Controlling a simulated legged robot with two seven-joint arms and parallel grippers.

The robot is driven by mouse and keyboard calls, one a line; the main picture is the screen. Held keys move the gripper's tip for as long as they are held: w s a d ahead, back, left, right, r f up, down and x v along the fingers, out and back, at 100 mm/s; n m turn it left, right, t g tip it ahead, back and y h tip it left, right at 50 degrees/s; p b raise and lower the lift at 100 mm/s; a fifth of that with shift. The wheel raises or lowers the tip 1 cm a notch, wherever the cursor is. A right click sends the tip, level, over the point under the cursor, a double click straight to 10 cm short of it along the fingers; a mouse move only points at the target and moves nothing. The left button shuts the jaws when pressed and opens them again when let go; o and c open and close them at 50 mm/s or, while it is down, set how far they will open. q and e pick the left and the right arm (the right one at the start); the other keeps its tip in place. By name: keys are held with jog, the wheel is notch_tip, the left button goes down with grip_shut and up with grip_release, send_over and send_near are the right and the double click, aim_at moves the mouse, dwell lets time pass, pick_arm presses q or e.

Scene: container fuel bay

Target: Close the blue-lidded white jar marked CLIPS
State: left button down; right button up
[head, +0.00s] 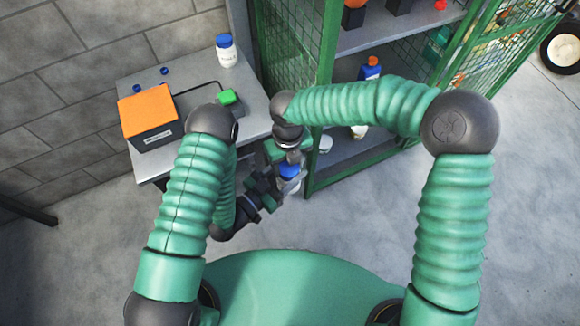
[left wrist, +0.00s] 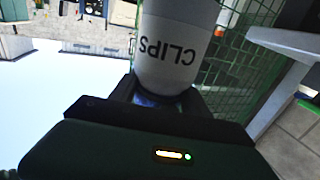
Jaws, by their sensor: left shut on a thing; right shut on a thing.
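The white jar (left wrist: 172,50) marked CLIPS fills the upper middle of the left wrist view, its lettering upside down there. In the head view its blue lid (head: 289,171) shows at the jar's top, between my two grippers. My left gripper (head: 272,189) comes from the lower left and is shut on the jar. My right gripper (head: 292,158) reaches in from above in the picture and is shut on the lid. The fingers cover much of the jar and lid, so I cannot tell whether the lid is fully seated.
A green mesh cage (head: 325,60) with stocked shelves stands close beside the grippers.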

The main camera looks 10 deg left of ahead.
jog(key=o, duration=1.5)
jog(key=shift+r, duration=0.1)
notch_tip(320, 180, up, 4)
jog(key=shift+r, duration=0.2)
jog(key=o, duration=0.6)
notch_tip(320, 180, up, 12)
jog(key=shift+w+f, duration=0.1)
